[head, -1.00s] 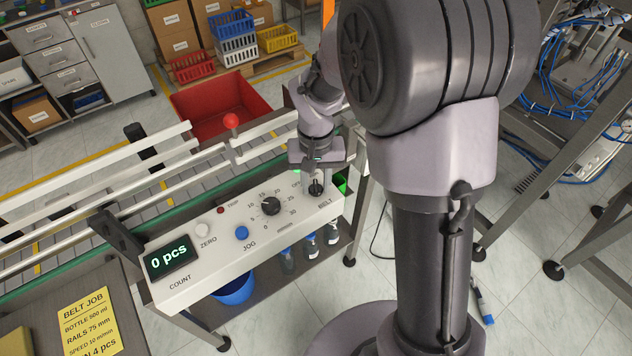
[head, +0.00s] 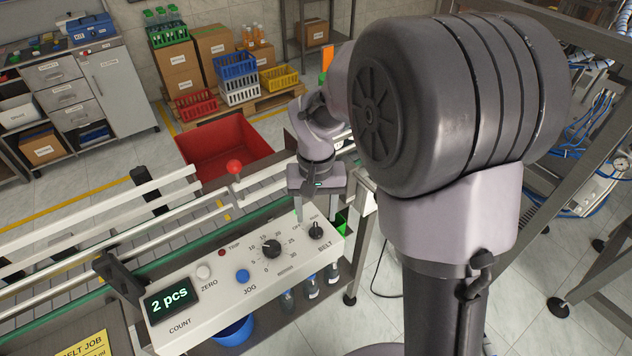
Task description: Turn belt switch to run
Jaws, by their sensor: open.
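The control panel (head: 222,293) lies along the front of the conveyor. The black belt switch (head: 316,231) is at its right end, above the word BELT. Its small marks are OFF on the left and what looks like RUN on the right; the knob's exact angle is too small to read surely. My gripper (head: 328,211) is open and empty above and behind the switch, its fingers apart and clear of the knob. The count display (head: 172,300) reads 2 pcs.
A speed dial (head: 271,249), a blue JOG button (head: 242,276), a white ZERO button (head: 204,271) and a red TRIP lamp (head: 221,253) share the panel. White guide rails (head: 90,215) run behind it. A red bin (head: 225,147) stands beyond.

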